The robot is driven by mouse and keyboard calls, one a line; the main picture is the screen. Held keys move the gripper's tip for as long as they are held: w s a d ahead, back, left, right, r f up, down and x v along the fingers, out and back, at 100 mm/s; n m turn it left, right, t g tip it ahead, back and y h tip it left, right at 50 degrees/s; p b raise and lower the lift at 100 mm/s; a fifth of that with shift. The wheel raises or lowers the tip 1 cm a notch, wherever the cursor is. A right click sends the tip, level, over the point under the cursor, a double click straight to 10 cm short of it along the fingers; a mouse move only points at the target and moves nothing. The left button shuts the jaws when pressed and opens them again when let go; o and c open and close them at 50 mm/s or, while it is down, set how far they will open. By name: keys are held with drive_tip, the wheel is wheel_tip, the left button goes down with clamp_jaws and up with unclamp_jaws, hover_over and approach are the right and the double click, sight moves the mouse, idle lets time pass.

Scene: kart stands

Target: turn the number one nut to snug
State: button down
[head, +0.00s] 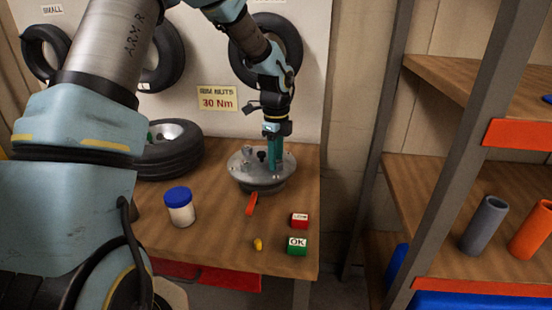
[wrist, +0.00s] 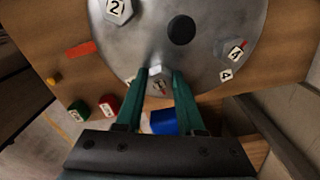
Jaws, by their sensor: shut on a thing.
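The round grey metal hub plate (head: 245,176) lies on the wooden bench, and its face fills the upper wrist view (wrist: 205,85). My gripper (head: 274,165) points down at the plate's right side. In the wrist view its two teal fingers (wrist: 159,75) are shut on a hex nut (wrist: 158,84) with a white label, which looks like number one but is small and tilted. The fingers partly hide the nut, so I cannot tell how tightly it sits. The number two nut (wrist: 117,9) is at the top left, apart from my gripper. Another labelled nut (wrist: 235,50) is at right.
A red block (head: 299,220), a green OK block (head: 297,246), a small yellow piece (head: 258,244) and an orange strip (head: 252,204) lie in front of the plate. A blue-lidded jar (head: 180,207) and a tyre (head: 172,158) stand left. Shelving with a grey post (head: 381,140) stands right.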

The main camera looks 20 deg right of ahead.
drive_tip(key=c, duration=0.5)
unclamp_jaws()
wheel_tip(320, 180, up, 11)
drive_tip(key=b, duration=0.2)
drive_tip(key=shift+f+b, duration=0.1)
drive_tip(key=shift+b, duration=0.25)
